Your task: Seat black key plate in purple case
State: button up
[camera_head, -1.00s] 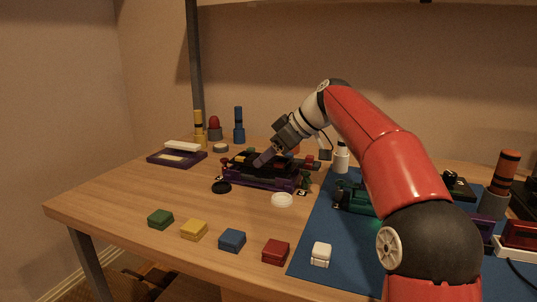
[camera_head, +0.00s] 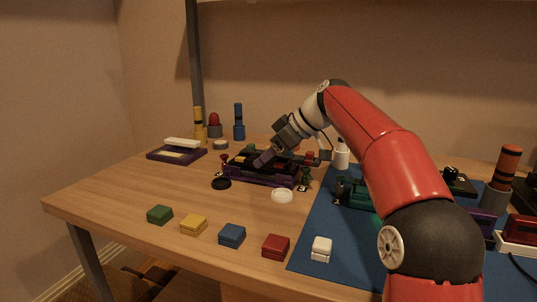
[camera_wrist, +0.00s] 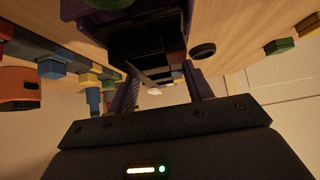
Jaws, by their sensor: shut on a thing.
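The purple case (camera_head: 240,179) stands on the wooden table left of the blue mat in the head view. The black key plate (camera_head: 285,168) is at the top of the case, largely covered by my gripper (camera_head: 264,158). In the wrist view, my gripper's two purple fingers (camera_wrist: 162,92) are shut on the dark plate (camera_wrist: 155,48), with purple case parts (camera_wrist: 98,25) close by. I cannot tell whether the plate is flush in the case.
A black disc (camera_head: 221,183) and a white disc (camera_head: 282,196) lie in front of the case. Several coloured blocks (camera_head: 232,235) line the table's front. A purple tray (camera_head: 160,156) stands at the left. A green device (camera_head: 358,198) sits on the blue mat (camera_head: 312,230).

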jog(key=shift+f+b, duration=0.4)
jog(key=shift+f, duration=0.2)
jog(key=o, duration=1.1)
jog(key=p+v, duration=0.1)
jog(key=v, duration=0.7)
